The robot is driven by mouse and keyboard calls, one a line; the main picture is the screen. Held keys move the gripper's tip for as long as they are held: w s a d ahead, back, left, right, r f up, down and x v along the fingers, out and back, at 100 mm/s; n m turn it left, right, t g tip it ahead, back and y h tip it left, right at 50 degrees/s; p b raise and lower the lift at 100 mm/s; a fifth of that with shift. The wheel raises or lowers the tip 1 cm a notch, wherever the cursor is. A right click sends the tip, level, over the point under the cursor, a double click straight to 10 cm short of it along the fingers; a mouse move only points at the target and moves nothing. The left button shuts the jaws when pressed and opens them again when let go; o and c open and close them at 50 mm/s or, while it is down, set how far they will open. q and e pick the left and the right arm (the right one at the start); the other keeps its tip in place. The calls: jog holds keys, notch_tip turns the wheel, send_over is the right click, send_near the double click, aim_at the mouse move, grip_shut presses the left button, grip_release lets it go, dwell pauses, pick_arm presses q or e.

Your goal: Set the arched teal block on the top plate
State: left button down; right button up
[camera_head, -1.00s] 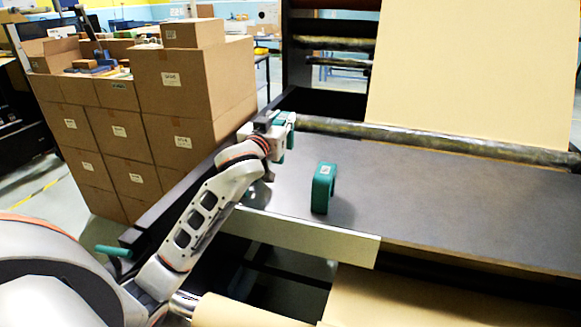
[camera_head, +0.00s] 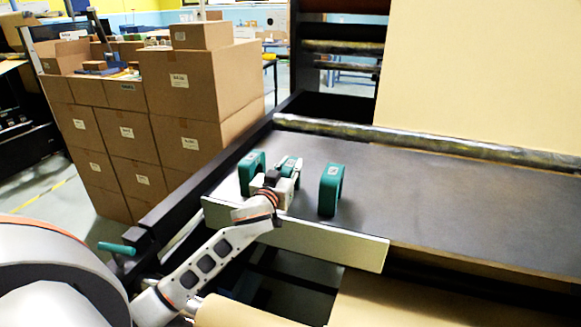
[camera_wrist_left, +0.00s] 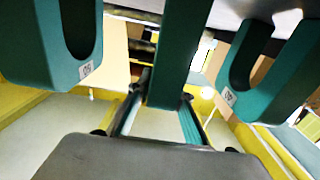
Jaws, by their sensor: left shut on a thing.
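My left gripper (camera_head: 286,177) is over the dark top plate (camera_head: 430,205) near its front left, shut on an arched teal block (camera_head: 291,162). The left wrist view shows the held block (camera_wrist_left: 178,55) edge-on between the fingers. Whether it touches the plate I cannot tell. A second arched teal block (camera_head: 251,170) stands upright to the left of the gripper, and a third arched teal block (camera_head: 331,188) stands upright to the right. Both also show in the left wrist view, on either side of the held block and apart from it. My right gripper is out of view.
A pale panel (camera_head: 310,240) runs along the plate's front edge. A metal roller (camera_head: 350,133) crosses the back, with a hanging kraft sheet (camera_head: 480,75) behind it. Stacked cartons (camera_head: 200,80) stand left of the machine. The plate is clear on the right.

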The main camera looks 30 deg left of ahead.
pick_arm(q)
jog(key=c, duration=1.8)
grip_release()
jog(key=shift+r, duration=0.15)
jog(key=shift+s+d, duration=0.1)
jog(key=shift+s, duration=0.2)
jog(key=v, duration=1.1)
jog(key=shift+s, duration=0.2)
